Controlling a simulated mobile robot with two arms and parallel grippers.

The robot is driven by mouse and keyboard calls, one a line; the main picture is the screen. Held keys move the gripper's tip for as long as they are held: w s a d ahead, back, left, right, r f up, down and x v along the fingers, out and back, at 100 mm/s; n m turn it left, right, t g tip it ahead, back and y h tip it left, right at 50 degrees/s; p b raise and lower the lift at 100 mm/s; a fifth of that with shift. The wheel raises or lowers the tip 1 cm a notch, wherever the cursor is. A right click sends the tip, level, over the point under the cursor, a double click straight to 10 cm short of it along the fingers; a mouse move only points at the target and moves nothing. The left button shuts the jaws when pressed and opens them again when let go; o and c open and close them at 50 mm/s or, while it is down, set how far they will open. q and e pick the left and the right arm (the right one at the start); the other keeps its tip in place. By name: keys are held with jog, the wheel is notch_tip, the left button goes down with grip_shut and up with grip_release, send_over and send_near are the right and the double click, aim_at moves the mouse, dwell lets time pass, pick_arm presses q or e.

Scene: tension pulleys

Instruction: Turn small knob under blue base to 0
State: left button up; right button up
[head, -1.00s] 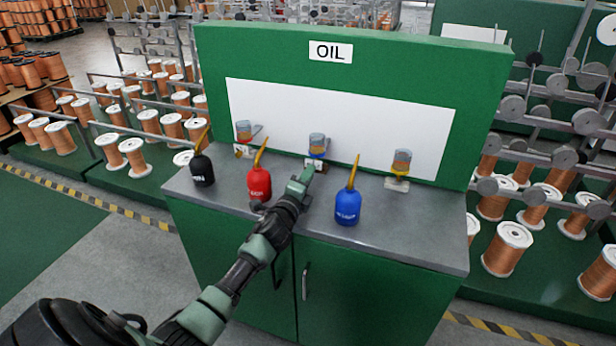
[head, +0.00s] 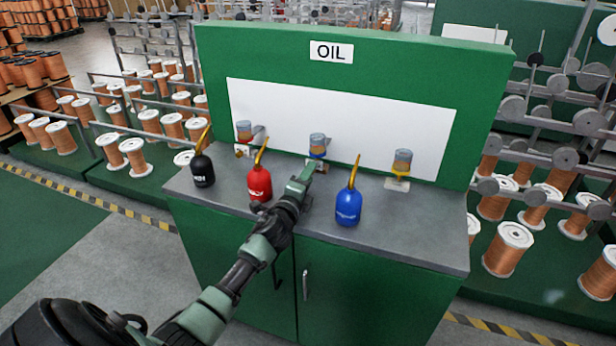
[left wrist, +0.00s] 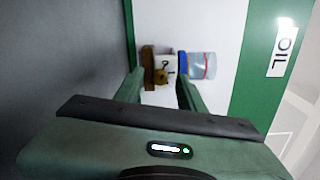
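In the left wrist view the view is turned sideways: the blue base (left wrist: 183,65) sits right of a white block, and a small brass knob (left wrist: 162,76) shows on that block. My left gripper (head: 306,172) is just in front of and below the blue base. In the left wrist view its fingers (left wrist: 160,90) are apart, with the knob showing between them; contact cannot be told. The knob's setting is too small to read. My right gripper is out of view.
A red oil can (head: 259,184) stands left of my left gripper and a blue oil can (head: 348,206) right of it. A black can (head: 202,170) is further left. Two other oilers, red-based (head: 244,132) and yellow-based (head: 401,163), flank the middle one.

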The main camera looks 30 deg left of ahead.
pick_arm(q)
jog(key=v, duration=0.7)
jog(key=shift+s, duration=0.4)
jog(key=shift+f, duration=0.1)
